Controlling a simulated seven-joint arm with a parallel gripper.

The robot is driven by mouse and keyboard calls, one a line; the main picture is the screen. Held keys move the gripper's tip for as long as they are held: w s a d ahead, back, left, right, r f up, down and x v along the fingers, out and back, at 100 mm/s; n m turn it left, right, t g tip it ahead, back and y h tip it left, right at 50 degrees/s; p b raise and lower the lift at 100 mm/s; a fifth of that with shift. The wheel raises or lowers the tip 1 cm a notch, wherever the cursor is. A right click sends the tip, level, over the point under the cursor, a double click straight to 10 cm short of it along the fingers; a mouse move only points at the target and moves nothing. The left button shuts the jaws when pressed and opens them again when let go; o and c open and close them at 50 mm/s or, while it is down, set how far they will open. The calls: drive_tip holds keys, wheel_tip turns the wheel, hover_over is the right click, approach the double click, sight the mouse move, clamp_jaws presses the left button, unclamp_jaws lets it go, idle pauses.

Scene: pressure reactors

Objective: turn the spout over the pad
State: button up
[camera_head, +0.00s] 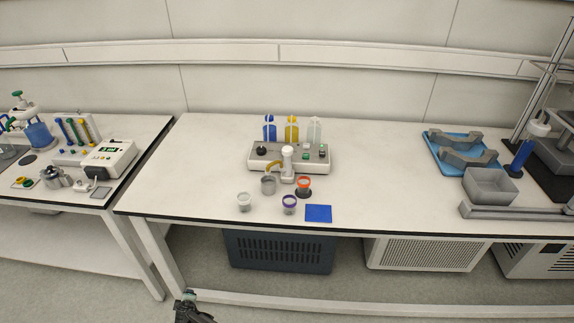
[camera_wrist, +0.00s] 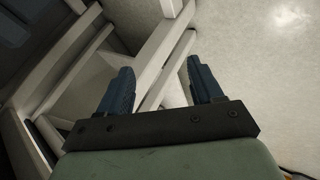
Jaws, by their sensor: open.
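A dispenser (camera_head: 262,157) with a low grey body stands on the middle table, with a white column (camera_head: 288,160) at its front. A yellow curved spout (camera_head: 273,165) reaches left from the column, above or just behind a grey cup (camera_head: 268,186). A flat blue pad (camera_head: 318,214) lies near the table's front edge, right of and in front of the column. My gripper (camera_head: 187,296) is low in front of the table, far from the spout. In the wrist view its two fingers (camera_wrist: 160,75) are apart, with nothing between them.
An orange-rimmed cup (camera_head: 303,184) stands on a dark round spot in front of the column. A clear cup (camera_head: 244,202) and a purple-rimmed cup (camera_head: 289,204) stand near the front edge. Blue, yellow and clear bottles (camera_head: 291,131) stand behind. The table's far left is bare.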

drive_tip(key=w+a+r+t+y, duration=0.2)
drive_tip(key=w+a+r+y, duration=0.1)
drive_tip(key=a+r, duration=1.8)
drive_tip(key=w+a+r+t+y, duration=0.1)
drive_tip(key=w+a+r, duration=0.1)
drive_tip(key=r, duration=0.6)
drive_tip(key=w+a+r+t, duration=0.1)
drive_tip(key=w+a+r, duration=0.2)
drive_tip(key=r, duration=0.5)
drive_tip(key=w+d+r+m+h, duration=0.1)
drive_tip(key=w+r, duration=0.2)
drive_tip(key=w+d+r+m+t+h, duration=0.1)
drive_tip(key=w+d+r, duration=0.1)
drive_tip(key=w+r, duration=0.1)
drive_tip(key=w+d+r+m, duration=0.1)
drive_tip(key=w+d+r, duration=0.1)
drive_tip(key=w+r, duration=0.1)
drive_tip(key=shift+w+d+r+h, duration=0.15)
drive_tip(key=shift+r+h, duration=0.25)
drive_tip(key=shift+r, duration=0.2)
drive_tip(key=w+d+r+m+h, duration=0.2)
drive_tip(key=w+d+r+h, duration=0.15)
drive_tip(key=w+d, duration=0.5)
drive_tip(key=m+g+h, duration=0.2)
drive_tip(key=g, duration=1)
approach(287, 148)
wheel_tip(287, 148, down, 9)
drive_tip(key=shift+w+r, duration=0.15)
